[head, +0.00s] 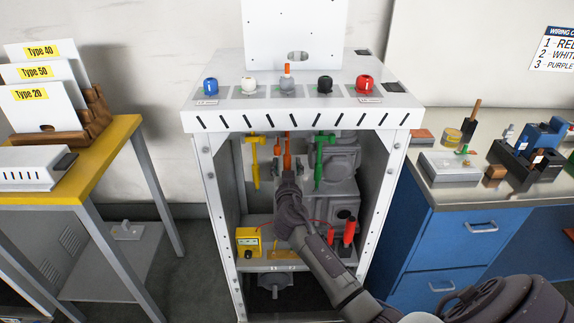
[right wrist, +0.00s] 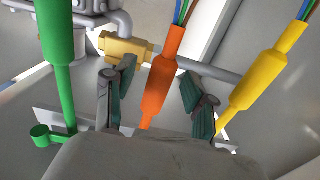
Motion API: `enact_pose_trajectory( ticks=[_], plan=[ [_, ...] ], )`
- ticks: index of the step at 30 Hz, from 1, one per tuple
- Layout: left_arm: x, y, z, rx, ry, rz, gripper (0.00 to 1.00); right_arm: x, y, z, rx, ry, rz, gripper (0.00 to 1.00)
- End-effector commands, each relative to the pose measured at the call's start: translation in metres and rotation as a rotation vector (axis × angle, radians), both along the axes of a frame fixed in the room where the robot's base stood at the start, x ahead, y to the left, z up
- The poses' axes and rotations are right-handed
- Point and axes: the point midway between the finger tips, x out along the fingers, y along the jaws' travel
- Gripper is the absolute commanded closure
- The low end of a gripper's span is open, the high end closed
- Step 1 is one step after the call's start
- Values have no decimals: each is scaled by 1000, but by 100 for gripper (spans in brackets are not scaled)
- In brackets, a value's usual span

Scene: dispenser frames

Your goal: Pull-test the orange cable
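The orange cable (head: 287,143) hangs inside the white dispenser frame, between a yellow cable (head: 254,160) and a green cable (head: 320,160). My right gripper (head: 288,176) reaches into the frame at the orange cable's lower part. In the right wrist view the orange cable (right wrist: 160,82) shows between the two open fingers of my right gripper (right wrist: 158,92), with a gap on each side. The green cable (right wrist: 57,60) is left of the fingers and the yellow cable (right wrist: 264,72) is close to the right finger. The orange cable's lower end is hidden behind my gripper body. My left gripper is not in view.
The frame (head: 213,122) has side posts and a top panel with coloured knobs. A yellow meter (head: 248,241) and red-handled probes (head: 349,232) sit on its lower shelf. A yellow-topped table (head: 100,150) stands left, a blue cabinet (head: 455,240) right.

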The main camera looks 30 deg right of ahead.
Motion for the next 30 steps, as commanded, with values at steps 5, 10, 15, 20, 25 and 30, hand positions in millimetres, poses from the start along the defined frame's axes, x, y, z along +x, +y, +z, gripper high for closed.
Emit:
enact_pose_trajectory(
  ticks=[5, 10, 15, 20, 25, 30],
  plan=[
    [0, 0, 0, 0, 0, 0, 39, 0, -1, 3, -3, -4, 0, 10],
    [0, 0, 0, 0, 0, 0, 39, 1, -1, 4, -5, -5, 0, 0],
    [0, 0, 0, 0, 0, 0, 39, 1, -1, 5, -6, -7, 0, 0],
    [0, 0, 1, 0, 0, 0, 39, -5, 3, 4, -5, -6, 0, 0],
    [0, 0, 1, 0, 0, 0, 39, -20, 12, 5, -3, -7, 0, 0],
    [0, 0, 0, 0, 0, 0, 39, -35, 21, 4, -3, -7, 0, 0]
  ],
)
